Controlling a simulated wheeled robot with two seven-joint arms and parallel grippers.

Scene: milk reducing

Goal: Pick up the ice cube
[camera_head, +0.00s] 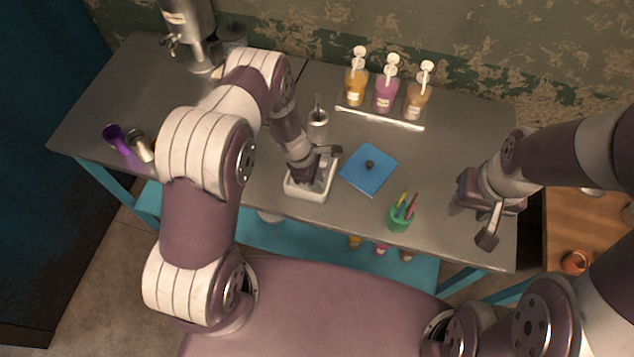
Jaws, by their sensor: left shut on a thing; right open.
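A small white box (308,196) stands near the front edge of the grey table, left of the blue lid. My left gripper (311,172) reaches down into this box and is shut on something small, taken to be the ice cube. The ice cube itself is hidden by the gripper and the box walls. My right gripper (473,222) is open and empty over the right end of the table, well away from the box.
A blue lid (368,178) with a dark knob lies right of the box. A green cup with colourful sticks (400,216) stands near the front edge. A metal cup (317,122) stands behind the gripper. Several pump bottles (386,92) line the back. A purple cup (114,135) is at left.

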